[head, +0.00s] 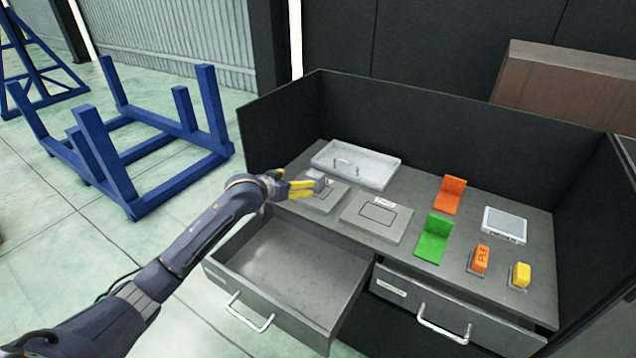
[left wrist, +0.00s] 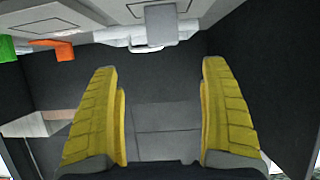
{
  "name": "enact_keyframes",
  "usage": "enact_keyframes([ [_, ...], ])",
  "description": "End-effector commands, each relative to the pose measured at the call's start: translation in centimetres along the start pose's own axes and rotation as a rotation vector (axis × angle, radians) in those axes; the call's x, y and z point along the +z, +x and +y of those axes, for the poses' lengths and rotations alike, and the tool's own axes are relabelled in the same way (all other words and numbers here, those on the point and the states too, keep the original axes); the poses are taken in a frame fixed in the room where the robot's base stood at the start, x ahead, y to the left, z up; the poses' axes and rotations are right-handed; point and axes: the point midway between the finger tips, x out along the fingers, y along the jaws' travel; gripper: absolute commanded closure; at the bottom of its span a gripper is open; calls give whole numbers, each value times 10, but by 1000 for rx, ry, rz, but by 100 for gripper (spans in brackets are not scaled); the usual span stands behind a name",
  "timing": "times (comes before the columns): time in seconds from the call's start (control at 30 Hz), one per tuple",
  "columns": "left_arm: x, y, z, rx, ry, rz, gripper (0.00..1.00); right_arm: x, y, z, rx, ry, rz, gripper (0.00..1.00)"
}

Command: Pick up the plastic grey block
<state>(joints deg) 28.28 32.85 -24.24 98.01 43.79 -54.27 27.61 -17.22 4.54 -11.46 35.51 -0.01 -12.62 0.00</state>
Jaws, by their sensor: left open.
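My left gripper (head: 312,185) reaches in from the left over the left end of the workbench, its yellow fingers pointing right. In the left wrist view the two fingers (left wrist: 160,68) are wide apart with nothing between them. A small grey block (left wrist: 160,24) appears beyond the fingertips, roughly centred between them. In the head view a small grey piece (head: 323,182) shows at the fingertips, partly hidden by them; contact cannot be told. My right gripper is not in view.
Two flat grey plates, the right one (head: 396,226) clear of my arm, lie on the bench. Green (head: 433,240) and orange (head: 450,196) brackets stand to the right. An open, empty drawer (head: 290,270) juts out below my forearm. Dark walls enclose the bench.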

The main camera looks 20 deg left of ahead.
Motion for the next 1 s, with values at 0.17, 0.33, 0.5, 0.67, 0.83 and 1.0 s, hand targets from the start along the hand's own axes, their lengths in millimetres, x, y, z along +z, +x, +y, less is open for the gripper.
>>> enact_keyframes([
  [0.17,0,32,-1,-2,-3,0,20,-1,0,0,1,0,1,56],
  [0.33,0,59,-1,-1,-2,0,20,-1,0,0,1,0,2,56],
  [0.5,0,80,-1,-2,-2,0,20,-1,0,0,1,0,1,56],
  [0.67,0,90,-1,-2,0,0,20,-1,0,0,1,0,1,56],
  [0.83,0,95,-2,-2,0,0,20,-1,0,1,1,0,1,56],
  [1.0,0,104,-2,-2,-1,0,20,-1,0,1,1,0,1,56],
])
